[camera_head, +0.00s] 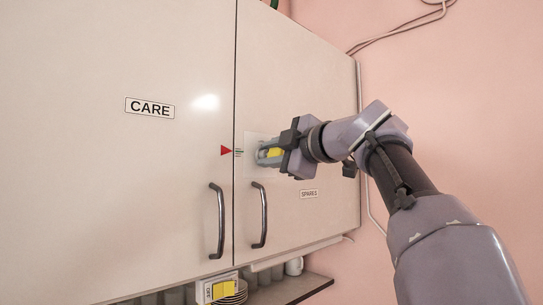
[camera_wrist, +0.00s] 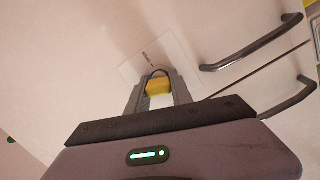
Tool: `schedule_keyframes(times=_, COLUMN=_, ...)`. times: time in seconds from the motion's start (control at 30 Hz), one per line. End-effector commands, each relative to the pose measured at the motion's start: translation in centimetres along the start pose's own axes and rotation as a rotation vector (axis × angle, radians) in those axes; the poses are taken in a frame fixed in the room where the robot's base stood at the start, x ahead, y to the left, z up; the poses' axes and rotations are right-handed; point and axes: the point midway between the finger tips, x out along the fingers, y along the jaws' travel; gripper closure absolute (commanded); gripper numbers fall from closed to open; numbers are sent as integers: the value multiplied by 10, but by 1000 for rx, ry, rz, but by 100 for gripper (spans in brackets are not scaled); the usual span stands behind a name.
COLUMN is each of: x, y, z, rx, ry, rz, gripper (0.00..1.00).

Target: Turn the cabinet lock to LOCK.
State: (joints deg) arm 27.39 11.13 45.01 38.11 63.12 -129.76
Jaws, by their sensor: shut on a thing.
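The cabinet lock's plate (camera_wrist: 172,47) is a pale square on the right cabinet door (camera_head: 300,80). A yellow lock knob (camera_wrist: 158,87) stands out from it. My gripper (camera_wrist: 160,92) is shut on the yellow knob, with a grey finger on each side. In the head view the yellow part (camera_head: 274,152) shows between the fingers, close against the door. Small lettering on the plate is too blurred to read in the wrist view. The gripper hides much of the lock in the head view. A red triangle mark (camera_head: 226,150) on the left door points right toward the door gap.
Dark bar handles hang on the left door (camera_head: 219,220) and right door (camera_head: 261,215), below the lock. The left door carries a CARE label (camera_head: 150,108), the right a SPARES label (camera_head: 309,194). A shelf (camera_head: 300,288) below holds plates and a cup. Pink wall is at right.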

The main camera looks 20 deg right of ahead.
Motion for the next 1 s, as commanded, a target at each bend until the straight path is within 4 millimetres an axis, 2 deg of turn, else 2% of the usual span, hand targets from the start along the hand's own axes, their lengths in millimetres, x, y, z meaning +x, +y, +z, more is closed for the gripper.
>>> schedule_keyframes(times=0.43, x=0, y=-2, z=0, rx=-340, ry=1, rz=58, gripper=100)
schedule_keyframes(times=0.73, x=0, y=0, z=-1, rx=-388, ry=0, rz=63, gripper=100)
schedule_keyframes(times=0.77, x=0, y=0, z=-1, rx=-388, ry=0, rz=63, gripper=77)
schedule_keyframes(times=0.87, x=1, y=0, z=-1, rx=-387, ry=0, rz=62, gripper=97)
schedule_keyframes(times=0.9, x=1, y=0, z=-1, rx=-386, ry=0, rz=62, gripper=100)
schedule_keyframes(times=1.0, x=1, y=-1, z=-1, rx=-386, ry=0, rz=62, gripper=100)
